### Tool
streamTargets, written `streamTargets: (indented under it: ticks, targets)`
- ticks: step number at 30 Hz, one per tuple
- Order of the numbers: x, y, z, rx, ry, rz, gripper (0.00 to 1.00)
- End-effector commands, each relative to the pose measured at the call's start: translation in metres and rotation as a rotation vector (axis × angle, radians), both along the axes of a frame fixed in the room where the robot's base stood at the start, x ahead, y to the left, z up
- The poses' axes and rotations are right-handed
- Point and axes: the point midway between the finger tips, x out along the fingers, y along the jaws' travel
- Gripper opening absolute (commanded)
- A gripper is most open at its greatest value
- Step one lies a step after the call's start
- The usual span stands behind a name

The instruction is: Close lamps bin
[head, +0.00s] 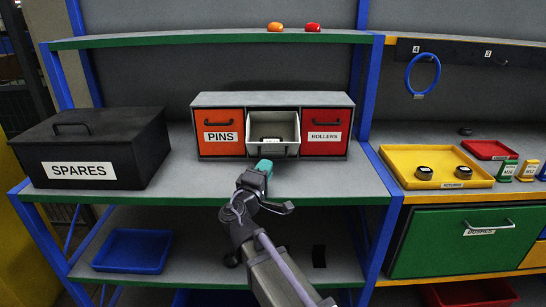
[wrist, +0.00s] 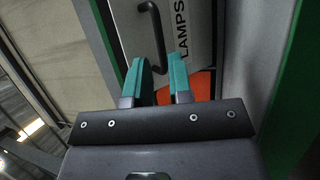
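The lamps bin (head: 286,150) is the pale middle bin of a three-bin unit on the shelf.
The orange PINS bin (head: 220,145) and red ROLLERS bin (head: 325,145) flank it and look closed. A black SPARES box (head: 95,150) stands at left. A yellow tray (head: 400,178) with round parts is at right. The shelf's front strip (head: 180,182) is clear.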

Motion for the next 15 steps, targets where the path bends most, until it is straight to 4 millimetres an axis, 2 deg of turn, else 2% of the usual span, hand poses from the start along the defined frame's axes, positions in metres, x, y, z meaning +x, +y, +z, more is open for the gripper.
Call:
streamTargets:
  ticks: [1, 6, 15]
  targets:
    - [0.014, -0.003, 0.006, 0.0, 0.0, -0.002, 0.2]
    - [0.04, -0.013, 0.01, -0.001, 0.0, -0.001, 0.2]
    - [0.046, -0.016, 0.01, 0.0, 0.0, 0.0, 0.2]
